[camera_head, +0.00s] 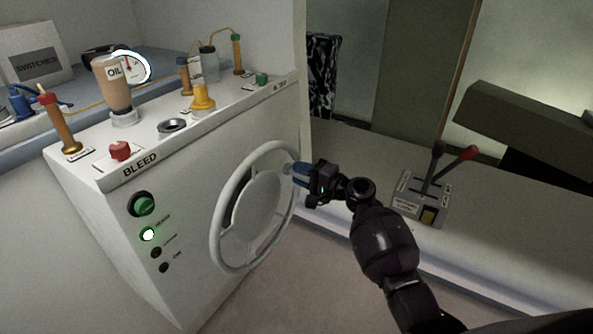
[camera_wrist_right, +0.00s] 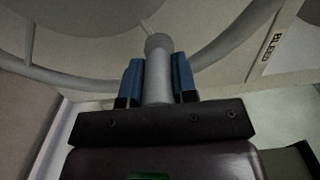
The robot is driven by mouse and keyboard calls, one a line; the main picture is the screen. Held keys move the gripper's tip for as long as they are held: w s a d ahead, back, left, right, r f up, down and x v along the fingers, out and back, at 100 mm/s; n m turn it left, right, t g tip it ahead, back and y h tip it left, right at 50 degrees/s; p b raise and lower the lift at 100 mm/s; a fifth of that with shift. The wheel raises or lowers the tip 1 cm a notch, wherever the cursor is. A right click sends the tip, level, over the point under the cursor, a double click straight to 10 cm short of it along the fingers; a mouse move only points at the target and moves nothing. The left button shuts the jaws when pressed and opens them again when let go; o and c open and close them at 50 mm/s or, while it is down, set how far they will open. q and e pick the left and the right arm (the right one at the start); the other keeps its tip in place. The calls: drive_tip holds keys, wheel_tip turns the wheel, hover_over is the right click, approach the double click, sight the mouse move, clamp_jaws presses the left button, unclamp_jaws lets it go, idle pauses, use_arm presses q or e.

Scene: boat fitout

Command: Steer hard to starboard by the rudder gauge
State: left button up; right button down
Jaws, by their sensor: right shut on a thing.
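A white steering wheel (camera_head: 216,228) is mounted on the front face of a white console. My right gripper (camera_head: 293,171) is at the right side of the wheel's rim, shut on the wheel's grey knob. In the right wrist view the knob (camera_wrist_right: 157,70) stands between the two blue fingers of my right gripper (camera_wrist_right: 158,80), and the rim (camera_wrist_right: 70,82) curves behind it. A round white gauge (camera_head: 130,67) with a red needle is at the back, partly hidden by the oil bottle (camera_head: 113,88); its markings are too small to read. My left gripper is not in view.
The console top holds a red button (camera_head: 120,150), a yellow fitting (camera_head: 203,98) and a red-capped handle (camera_head: 59,122). A lever unit (camera_head: 432,195) stands to the right, beyond my right arm.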

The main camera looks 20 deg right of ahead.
drive_tip(key=s+a+f+m, duration=0.1)
drive_tip(key=a+f+m, duration=0.1)
drive_tip(key=f+m, duration=0.6)
drive_tip(key=s+a+f+m, duration=0.2)
drive_tip(key=f+m, duration=0.6)
drive_tip(key=shift+s+a+m, duration=0.25)
drive_tip(key=shift+m, duration=0.05)
idle(0.3)
drive_tip(key=c, duration=0.9)
unclamp_jaws()
